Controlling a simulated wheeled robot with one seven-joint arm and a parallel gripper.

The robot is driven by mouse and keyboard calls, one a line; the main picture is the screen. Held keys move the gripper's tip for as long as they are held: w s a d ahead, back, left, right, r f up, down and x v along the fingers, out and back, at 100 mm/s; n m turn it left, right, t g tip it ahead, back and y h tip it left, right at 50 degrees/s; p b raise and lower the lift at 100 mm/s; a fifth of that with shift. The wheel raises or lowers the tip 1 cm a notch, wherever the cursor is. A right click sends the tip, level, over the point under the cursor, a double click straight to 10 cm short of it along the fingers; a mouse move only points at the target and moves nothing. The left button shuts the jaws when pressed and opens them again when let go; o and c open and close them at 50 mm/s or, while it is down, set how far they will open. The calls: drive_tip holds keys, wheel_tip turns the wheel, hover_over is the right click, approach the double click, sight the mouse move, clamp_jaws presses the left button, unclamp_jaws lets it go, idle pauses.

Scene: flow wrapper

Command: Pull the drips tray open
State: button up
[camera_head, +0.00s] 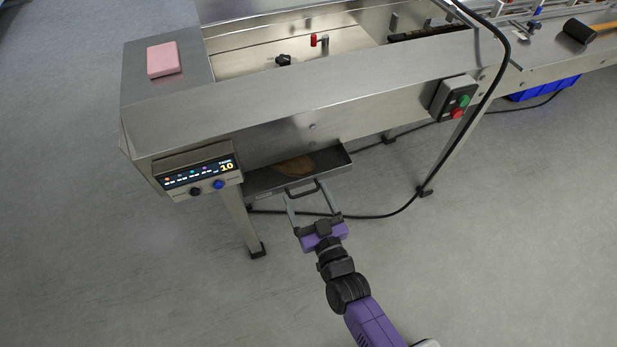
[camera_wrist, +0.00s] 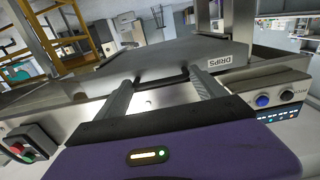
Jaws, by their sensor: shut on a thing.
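The drips tray (camera_head: 258,184) is a shallow metal tray under the steel machine. It sticks out from beneath the body, and its inside shows with a brown patch (camera_head: 293,167) in it. Its front carries a DRIPS label (camera_wrist: 220,61) in the wrist view. A dark bar handle (camera_head: 303,193) is on the front; it also shows in the wrist view (camera_wrist: 162,79). The rear of the tray is hidden under the machine.
A control panel (camera_head: 200,172) with knobs hangs left of the tray, above a machine leg (camera_head: 240,222). A red and green button box (camera_head: 453,99) is on the right. A black cable (camera_head: 385,213) runs along the floor behind the gripper. The floor in front is clear.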

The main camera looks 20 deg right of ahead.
drive_tip(key=s+p, duration=0.2)
drive_tip(key=s, duration=1.3)
drive_tip(key=shift+d, duration=0.3)
drive_tip(key=o, duration=1.8)
drive_tip(key=shift+a, duration=0.1)
drive_tip(key=shift+a, duration=0.1)
drive_tip(key=s, duration=0.8)
